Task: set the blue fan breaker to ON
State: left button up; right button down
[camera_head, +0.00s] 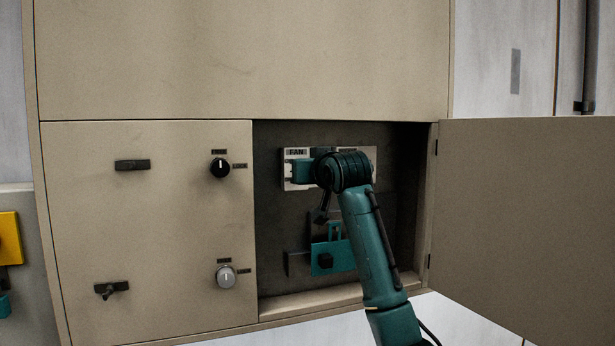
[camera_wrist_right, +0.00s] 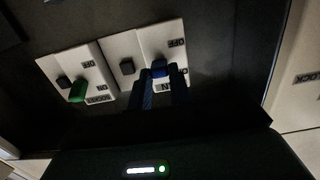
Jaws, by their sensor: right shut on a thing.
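The blue fan breaker (camera_wrist_right: 158,68) is a small blue toggle on a pale plate, seen upside down in the right wrist view. OFF is printed above it there and ON below, partly covered by the fingers. My right gripper (camera_wrist_right: 161,92) is shut on the blue toggle. In the head view, my arm reaches into the open cabinet bay at the FAN plate (camera_head: 287,180), and the hand hides the toggle. Whether the toggle lies at OFF or ON is unclear. My left gripper is out of view.
A second plate with a green toggle (camera_wrist_right: 78,91) sits beside it. A teal fitting (camera_head: 330,258) is lower in the bay. The cabinet door (camera_head: 525,210) stands open at right. A black knob (camera_head: 220,168) and grey knob (camera_head: 226,276) are on the left panel.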

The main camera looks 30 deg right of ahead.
jog(key=shift+w+d+r+g+y, duration=0.15)
jog(key=shift+r+g, duration=0.25)
jog(key=shift+g, duration=0.45)
jog(key=shift+w+a+r+g+y, duration=0.1)
jog(key=shift+r+g+y, duration=0.2)
jog(key=shift+g, duration=0.6)
jog(key=shift+w+d+r+g+y, duration=0.15)
jog(key=shift+r+g, duration=0.3)
jog(key=shift+g, duration=0.4)
jog(key=shift+a, duration=0.1)
jog(key=c, duration=1.3)
grip_release()
jog(key=b+v, duration=0.3)
jog(key=v, duration=1)
jog(key=shift+w+r, duration=0.1)
jog(key=shift+r, duration=0.15)
